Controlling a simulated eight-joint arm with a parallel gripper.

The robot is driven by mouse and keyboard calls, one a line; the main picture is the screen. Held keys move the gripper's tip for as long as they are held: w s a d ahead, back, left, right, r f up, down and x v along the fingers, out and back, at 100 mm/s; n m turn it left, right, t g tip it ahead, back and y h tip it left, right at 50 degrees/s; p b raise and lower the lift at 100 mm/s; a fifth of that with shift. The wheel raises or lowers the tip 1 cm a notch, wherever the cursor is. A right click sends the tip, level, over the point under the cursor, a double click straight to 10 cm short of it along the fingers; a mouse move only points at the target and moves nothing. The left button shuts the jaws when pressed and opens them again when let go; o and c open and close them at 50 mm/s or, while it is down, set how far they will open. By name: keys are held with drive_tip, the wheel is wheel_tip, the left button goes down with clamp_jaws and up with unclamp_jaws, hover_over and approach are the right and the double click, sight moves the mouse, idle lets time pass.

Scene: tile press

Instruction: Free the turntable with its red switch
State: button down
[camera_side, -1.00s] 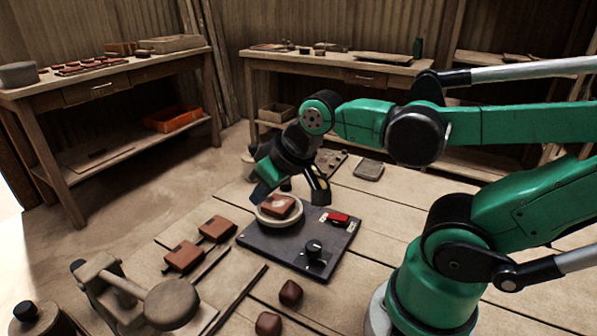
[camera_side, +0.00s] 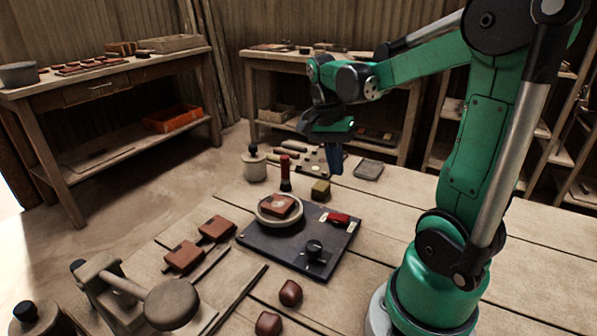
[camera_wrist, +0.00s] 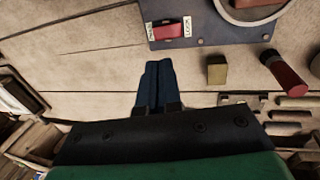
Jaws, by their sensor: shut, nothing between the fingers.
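The red switch (camera_side: 338,218) sits on the dark base plate (camera_side: 270,243), at its back right corner. In the wrist view the red switch (camera_wrist: 168,30) lies between two white labels; one appears to read LOCK. The turntable (camera_side: 277,222) is a pale round disc on the plate and carries a reddish-brown tile (camera_side: 277,206). Its pale rim (camera_wrist: 222,12) shows at the top of the wrist view. My gripper (camera_side: 335,168) is shut and empty, raised behind the plate. In the wrist view its blue fingers (camera_wrist: 158,75) lie together, below and apart from the switch.
A black knob (camera_side: 314,249) stands on the plate's front part. Behind the plate are a red-handled stamp (camera_side: 285,172) and an olive block (camera_side: 321,190). Two tiles (camera_side: 184,257) and a press (camera_side: 135,290) are at left; brown lumps (camera_side: 290,292) lie in front.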

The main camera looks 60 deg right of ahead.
sight(347, 217)
drive_tip(key=x, duration=0.9)
drive_tip(key=shift+f, duration=0.3)
drive_tip(key=shift+s+f+t, duration=0.4)
drive_tip(key=shift+t, duration=0.5)
drive_tip(key=shift+s+t, duration=0.1)
drive_tip(key=shift+t, duration=0.3)
drive_tip(key=shift+s+d+f, duration=0.1)
drive_tip(key=shift+s+f, duration=0.05)
drive_tip(key=shift+f, duration=0.05)
